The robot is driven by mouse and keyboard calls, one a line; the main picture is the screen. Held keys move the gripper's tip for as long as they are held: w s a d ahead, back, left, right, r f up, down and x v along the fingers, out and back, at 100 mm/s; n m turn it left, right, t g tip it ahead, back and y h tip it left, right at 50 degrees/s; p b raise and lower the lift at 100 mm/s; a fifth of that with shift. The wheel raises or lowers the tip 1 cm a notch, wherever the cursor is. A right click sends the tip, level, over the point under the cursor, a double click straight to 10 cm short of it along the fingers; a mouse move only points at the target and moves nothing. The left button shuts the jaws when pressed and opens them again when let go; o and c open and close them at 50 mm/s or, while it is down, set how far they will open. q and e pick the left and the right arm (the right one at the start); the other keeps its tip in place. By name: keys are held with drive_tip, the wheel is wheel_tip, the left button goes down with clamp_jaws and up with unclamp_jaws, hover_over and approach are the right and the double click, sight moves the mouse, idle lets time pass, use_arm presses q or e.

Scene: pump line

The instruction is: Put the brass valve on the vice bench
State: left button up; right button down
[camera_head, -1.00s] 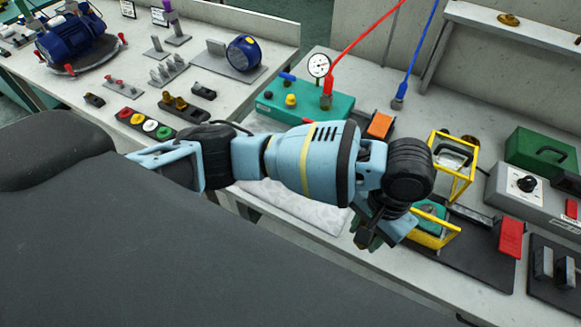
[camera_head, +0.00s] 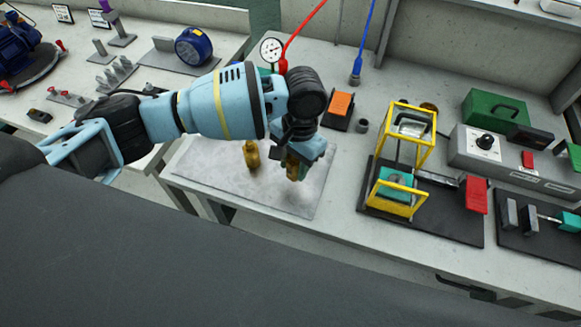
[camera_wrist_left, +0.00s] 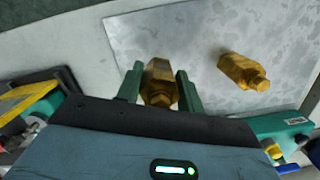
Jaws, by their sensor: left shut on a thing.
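My left gripper (camera_head: 294,170) is shut on a brass valve (camera_wrist_left: 160,82), a hex-sided brass piece held between its two green fingers. In the head view the held valve (camera_head: 293,167) is partly hidden by the gripper. It is over the right part of a grey mottled sheet (camera_head: 215,178) on the bench; I cannot tell whether it touches the sheet. A second brass piece (camera_head: 252,156) is on the sheet to the left, and shows to the right in the wrist view (camera_wrist_left: 242,70). My right gripper is not in view.
A yellow frame (camera_head: 405,106) on a black plate with a red block (camera_head: 476,195) stands right of the sheet. An orange-topped block (camera_head: 340,105) and a small grey cup (camera_head: 362,126) are behind. A gauge (camera_head: 271,50) is behind my arm. The sheet's front is clear.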

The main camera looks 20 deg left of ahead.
sight(291, 170)
use_arm(q)
drive_tip(key=shift+w+a, duration=0.35)
drive_tip(key=shift+a, duration=0.1)
wheel_tip(291, 170, down, 3)
drive_tip(key=shift+a, duration=0.1)
drive_tip(key=shift+f, duration=0.25)
use_arm(e)
drive_tip(key=shift+s+a+f, duration=0.1)
drive_tip(key=shift+a+f, duration=0.05)
drive_tip(key=shift+f, duration=0.05)
use_arm(q)
drive_tip(key=shift+f, duration=0.2)
drive_tip(key=o, duration=1.2)
drive_tip(key=shift+r, duration=0.1)
drive_tip(key=r, duration=0.7)
drive_tip(key=w+r, duration=0.1)
drive_tip(key=r, duration=0.2)
drive_tip(key=shift+w+d+r+p, duration=0.1)
drive_tip(key=shift+d+r+p, duration=0.25)
drive_tip(key=shift+r, duration=0.65)
use_arm(e)
drive_tip(key=shift+w+r, duration=0.45)
drive_tip(key=shift+r, duration=0.25)
